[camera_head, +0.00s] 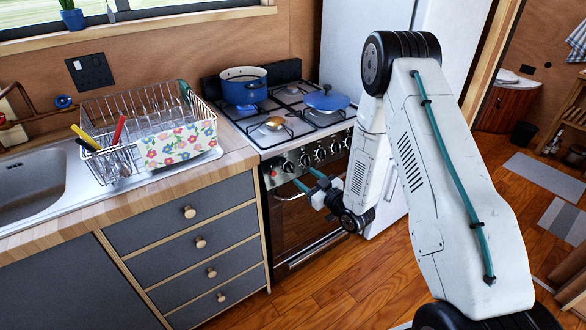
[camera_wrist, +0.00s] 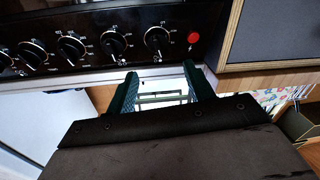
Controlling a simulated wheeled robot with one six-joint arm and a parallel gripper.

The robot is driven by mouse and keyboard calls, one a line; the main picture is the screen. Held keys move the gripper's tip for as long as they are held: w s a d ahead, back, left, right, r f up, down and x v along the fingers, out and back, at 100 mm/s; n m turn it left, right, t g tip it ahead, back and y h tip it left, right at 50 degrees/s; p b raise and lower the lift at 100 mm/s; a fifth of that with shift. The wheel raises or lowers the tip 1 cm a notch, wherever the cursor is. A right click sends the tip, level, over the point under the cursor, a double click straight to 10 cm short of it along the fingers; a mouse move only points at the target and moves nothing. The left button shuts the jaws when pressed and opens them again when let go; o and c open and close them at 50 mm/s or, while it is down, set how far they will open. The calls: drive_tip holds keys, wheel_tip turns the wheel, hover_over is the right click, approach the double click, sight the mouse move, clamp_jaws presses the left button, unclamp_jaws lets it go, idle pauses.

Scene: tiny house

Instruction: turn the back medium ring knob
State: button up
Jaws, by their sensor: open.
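The stove's control panel (camera_head: 312,154) carries a row of several black-and-silver knobs. In the wrist view the knobs show along the top: one (camera_wrist: 158,38) beside a red button (camera_wrist: 193,38), then others (camera_wrist: 114,42) and (camera_wrist: 70,47) to its left. The markings are too small to tell which knob is for the back medium ring. My gripper (camera_head: 306,178) is open and empty, its teal fingers pointing at the panel's left part. In the wrist view the fingertips (camera_wrist: 160,72) lie just below the knob beside the red button, apart from it.
The oven door handle (camera_head: 312,221) runs below the panel. Grey drawers (camera_head: 190,225) and a counter with a dish rack (camera_head: 150,120) are at left. A white fridge (camera_head: 440,30) stands behind my arm.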

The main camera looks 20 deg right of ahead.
sight(291, 166)
drive_tip(key=shift+n, duration=0.3)
drive_tip(key=x, duration=0.8)
drive_tip(key=shift+s, duration=0.1)
drive_tip(key=shift+c, duration=0.2)
drive_tip(key=c, duration=0.9)
